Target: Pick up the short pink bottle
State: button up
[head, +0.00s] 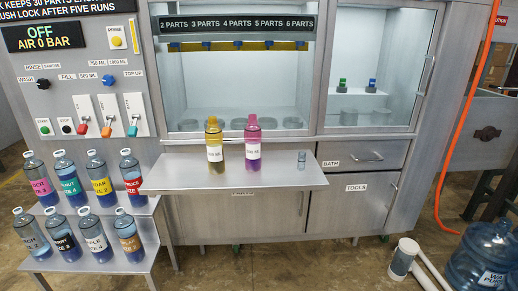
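A pink bottle (253,143) stands upright on the metal shelf (185,181), with a purple lower part and a white label. It is the only all-pink bottle I can make out, and it looks about as tall as the yellow bottle (213,143) upright just to its left. A small gap separates the two. My gripper is not visible in the head view, so its place and state are hidden.
A small clear vial (301,160) stands near the shelf's right end. Several labelled clear bottles (101,174) fill a stepped rack at left. Behind the shelf is a glass-fronted cabinet (317,70). An orange hose (459,120) and a large water jug (485,258) are at right.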

aim_at(253, 132)
jog(key=i+z, duration=0.25)
jog(key=i, duration=0.65)
jog(key=i+j+z, duration=0.2)
jog(key=i, duration=0.75)
